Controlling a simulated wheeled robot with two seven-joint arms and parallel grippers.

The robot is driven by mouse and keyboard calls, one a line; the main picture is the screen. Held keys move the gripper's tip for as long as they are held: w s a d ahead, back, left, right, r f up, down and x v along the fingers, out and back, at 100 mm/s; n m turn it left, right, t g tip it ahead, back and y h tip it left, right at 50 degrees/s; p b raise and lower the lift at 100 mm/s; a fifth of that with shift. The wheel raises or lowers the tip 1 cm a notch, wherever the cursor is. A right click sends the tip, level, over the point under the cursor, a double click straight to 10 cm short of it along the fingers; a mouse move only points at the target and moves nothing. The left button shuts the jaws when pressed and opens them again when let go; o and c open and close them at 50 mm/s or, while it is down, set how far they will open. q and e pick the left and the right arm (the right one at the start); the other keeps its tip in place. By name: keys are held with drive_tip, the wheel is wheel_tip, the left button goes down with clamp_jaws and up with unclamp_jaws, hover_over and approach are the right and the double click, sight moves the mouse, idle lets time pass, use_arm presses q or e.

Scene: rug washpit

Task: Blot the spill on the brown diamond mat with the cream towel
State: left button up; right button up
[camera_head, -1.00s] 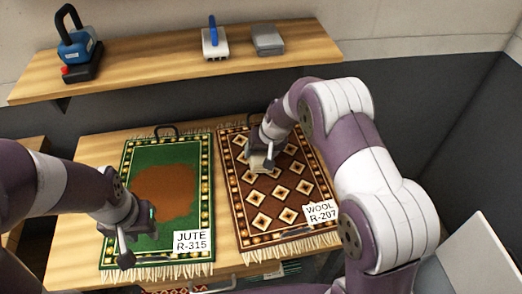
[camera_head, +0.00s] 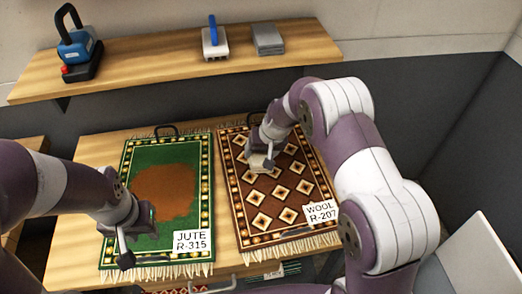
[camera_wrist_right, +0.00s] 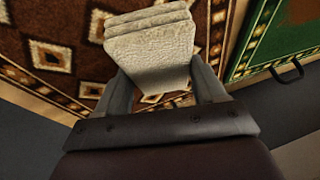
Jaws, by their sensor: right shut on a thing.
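The brown diamond mat (camera_head: 285,215), tagged WOOL R-207, lies on the right of the wooden table. My right gripper (camera_head: 262,158) is over its far part, shut on the folded cream towel (camera_wrist_right: 150,50). In the right wrist view the towel sits between the two fingers, over the mat's brown pattern (camera_wrist_right: 45,50). I cannot tell whether the towel touches the mat. I cannot make out the spill. My left gripper (camera_head: 130,240) is over the green mat's near left part; its finger opening is unclear.
The green mat (camera_head: 140,165), tagged JUTE R-315, has a large brown patch. Black handles (camera_head: 166,130) stand at the mats' far ends.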

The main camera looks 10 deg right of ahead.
drive_tip(key=shift+s+f, duration=0.1)
wheel_tip(320, 180, up, 7)
drive_tip(key=p, duration=0.5)
drive_tip(key=shift+r+p, duration=0.2)
drive_tip(key=shift+p, duration=0.1)
drive_tip(key=shift+f, duration=0.15)
drive_tip(key=shift+f, duration=0.1)
